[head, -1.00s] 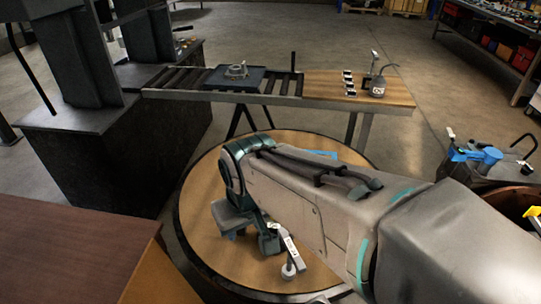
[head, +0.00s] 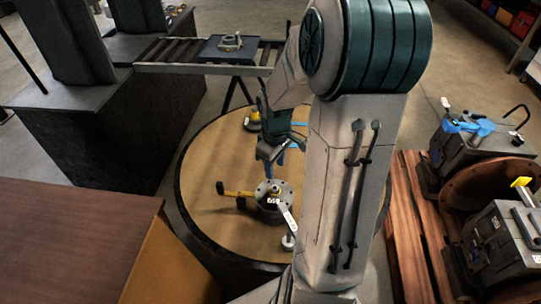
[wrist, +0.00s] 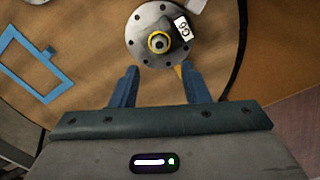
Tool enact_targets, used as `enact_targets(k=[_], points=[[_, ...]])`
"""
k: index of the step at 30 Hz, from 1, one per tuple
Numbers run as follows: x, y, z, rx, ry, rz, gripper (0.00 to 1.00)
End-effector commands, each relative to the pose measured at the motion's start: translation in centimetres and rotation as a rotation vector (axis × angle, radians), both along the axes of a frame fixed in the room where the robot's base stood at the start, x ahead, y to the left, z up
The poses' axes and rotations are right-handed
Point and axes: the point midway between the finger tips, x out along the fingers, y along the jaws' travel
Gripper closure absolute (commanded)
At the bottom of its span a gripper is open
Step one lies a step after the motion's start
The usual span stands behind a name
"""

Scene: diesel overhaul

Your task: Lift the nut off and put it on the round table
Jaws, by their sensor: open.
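The nut (wrist: 158,42) sits on the centre of a grey round flanged part, inside a yellow ring. The flanged part (head: 268,207) stands on the round table (head: 210,165) with a white label on it. The nut is small in the head view (head: 275,188). My gripper (wrist: 158,86) is open and empty, its two blue fingers apart, pointing toward the flanged part's near edge in the wrist view. In the head view my gripper (head: 272,168) hangs above the table, just behind and above the flanged part. I cannot tell its exact height.
A blue outline (wrist: 30,70) marks the tabletop. A roller conveyor (head: 165,53) lies behind; a wooden pallet (head: 405,210) with machinery is right.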

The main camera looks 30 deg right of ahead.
Motion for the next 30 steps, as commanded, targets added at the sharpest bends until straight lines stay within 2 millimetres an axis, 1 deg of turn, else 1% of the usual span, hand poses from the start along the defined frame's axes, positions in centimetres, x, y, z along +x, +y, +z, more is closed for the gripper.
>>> enact_targets(k=[8,14,22,27,30], points=[[0.1,-0.2,-1.4,0.004,0.001,0.009,0.58],[0.1,-0.1,-3.5,0.005,0.002,0.008,0.58],[0.1,-0.2,-6.8,0.004,0.001,0.006,0.58],[0.1,-0.1,-8.4,0.004,0.001,0.007,0.58],[0.1,-0.1,-9.0,0.004,0.001,0.007,0.58]])
